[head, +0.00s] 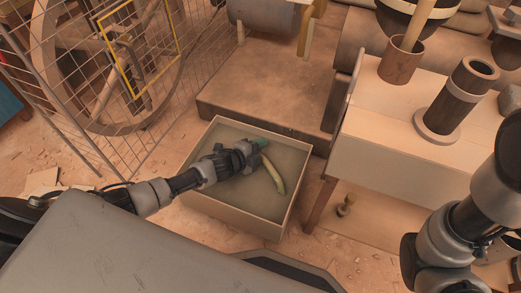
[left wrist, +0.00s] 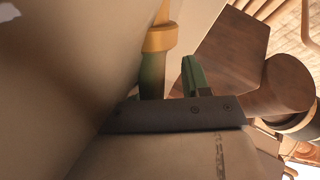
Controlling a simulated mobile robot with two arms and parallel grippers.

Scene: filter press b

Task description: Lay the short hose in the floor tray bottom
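The floor tray (head: 208,205) is a shallow square box with a pale rim, on the floor in the middle of the head view. A short curved yellow-green hose (head: 276,178) lies in it, right of my left gripper (head: 260,145). That gripper reaches low into the tray, close to the hose's upper end; whether they touch is unclear. In the left wrist view my left gripper (left wrist: 172,78) shows green fingers apart, with an empty gap between. An orange-yellow collared piece (left wrist: 160,38), perhaps the hose, is beyond one finger. My right gripper is out of view.
A wire-mesh guard (head: 105,110) stands left of the tray. A brown plinth (head: 265,90) is behind it. A pale bench (head: 385,150) with a dark cylinder (head: 455,105) and a brown cup (head: 400,65) stands to the right.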

